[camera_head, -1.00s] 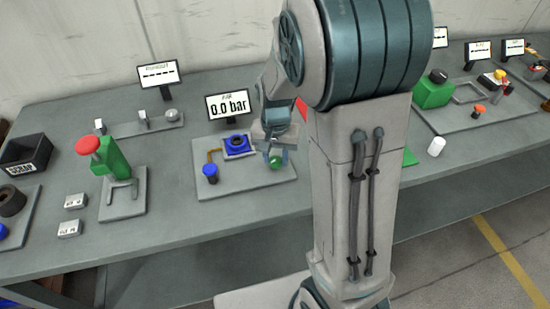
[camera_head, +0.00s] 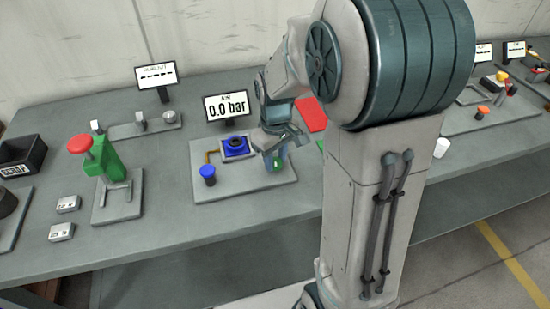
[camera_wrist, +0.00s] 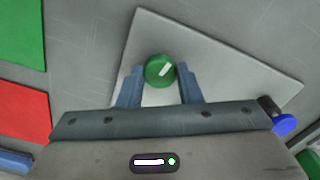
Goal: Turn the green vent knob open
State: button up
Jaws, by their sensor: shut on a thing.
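The green vent knob (camera_wrist: 160,71) sits on a light grey plate (camera_wrist: 215,50) in the wrist view, with a white pointer mark slanting up to the right. My gripper (camera_wrist: 160,78) has its two blue fingers on either side of the knob and is shut on it. In the head view, my gripper (camera_head: 275,158) is at the right part of the plate (camera_head: 215,187), and the knob (camera_head: 278,164) is mostly hidden behind the fingers.
A blue button (camera_head: 207,171) and a blue square fitting (camera_head: 237,146) share the plate to the left. A red mat (camera_head: 312,114) lies to the right behind my arm. A green press with a red knob (camera_head: 80,144) stands farther left.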

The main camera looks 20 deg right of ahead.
aim_at(275, 162)
jog(key=shift+n, duration=1.1)
jog(key=shift+r, duration=0.1)
jog(key=o, duration=1)
notch_tip(275, 162, up, 14)
jog(key=shift+f, duration=0.1)
jog(key=shift+s, duration=0.1)
jog(key=s+f+m+t, duration=0.1)
jog(key=s+f+m, duration=0.1)
jog(key=s, duration=0.2)
jog(key=s+f+m+t, duration=0.1)
jog(key=s+m, duration=0.2)
jog(key=s, duration=0.2)
jog(key=s+f+m, duration=0.2)
jog(key=s, duration=0.3)
jog(key=shift+s+f+m+t, duration=0.15)
jog(key=shift+f+m+t, duration=0.15)
jog(key=shift+m+t, duration=0.1)
